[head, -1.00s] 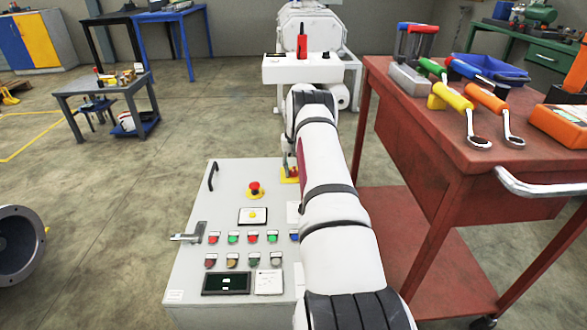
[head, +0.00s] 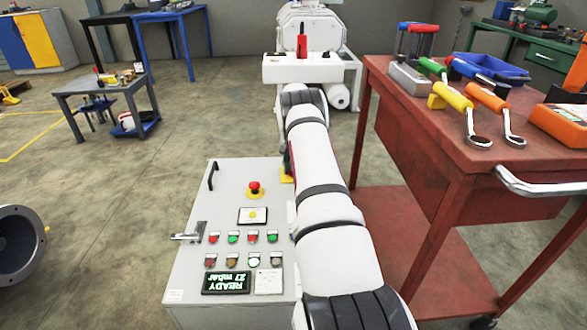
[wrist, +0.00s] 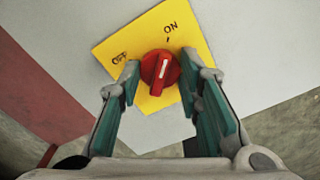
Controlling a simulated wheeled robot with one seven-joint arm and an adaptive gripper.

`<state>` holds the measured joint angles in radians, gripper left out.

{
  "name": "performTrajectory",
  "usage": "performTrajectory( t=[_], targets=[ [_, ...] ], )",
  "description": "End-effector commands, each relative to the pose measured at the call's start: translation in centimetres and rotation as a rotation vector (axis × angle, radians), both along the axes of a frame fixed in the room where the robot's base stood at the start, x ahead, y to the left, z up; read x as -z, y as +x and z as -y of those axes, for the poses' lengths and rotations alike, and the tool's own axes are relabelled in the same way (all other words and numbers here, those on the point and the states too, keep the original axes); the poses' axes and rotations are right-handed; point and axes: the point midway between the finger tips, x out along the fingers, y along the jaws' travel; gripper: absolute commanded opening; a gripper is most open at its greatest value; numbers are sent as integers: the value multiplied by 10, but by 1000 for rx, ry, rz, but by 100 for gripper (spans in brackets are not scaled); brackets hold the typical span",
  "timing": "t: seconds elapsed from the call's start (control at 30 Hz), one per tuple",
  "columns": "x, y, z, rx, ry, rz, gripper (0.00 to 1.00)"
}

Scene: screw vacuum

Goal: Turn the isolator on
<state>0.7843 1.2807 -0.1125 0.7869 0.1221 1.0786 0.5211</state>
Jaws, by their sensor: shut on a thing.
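The isolator is a red rotary knob (wrist: 161,72) on a yellow plate (wrist: 113,50) marked OFF on the left and ON at the top. The white mark on the knob points up toward ON. My gripper (wrist: 160,68) has a finger on each side of the knob and is shut on it. In the head view, a small part of the yellow plate (head: 287,176) shows beside my arm at the far edge of the grey control cabinet (head: 190,270). The cabinet's display (head: 226,282) is lit with upside-down green text, READY and 27 mbar.
A red emergency stop (head: 254,188), several coloured buttons and a door handle (head: 188,237) are on the cabinet face. A red tool cart (head: 430,110) stands close on the right. A white machine (head: 303,68) stands behind. The floor at left is mostly open.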

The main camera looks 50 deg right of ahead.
Motion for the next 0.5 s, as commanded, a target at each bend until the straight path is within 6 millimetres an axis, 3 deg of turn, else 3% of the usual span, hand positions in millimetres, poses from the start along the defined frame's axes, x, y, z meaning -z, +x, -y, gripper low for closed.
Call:
performTrajectory(
  t=[0.4, 0.43, 0.5],
  targets=[
    [0, 0, 0, 9, 0, 0, 4],
    [0, 0, 0, 9, 0, 0, 34],
    [0, 0, 0, 9, 0, 0, 50]
  ],
)
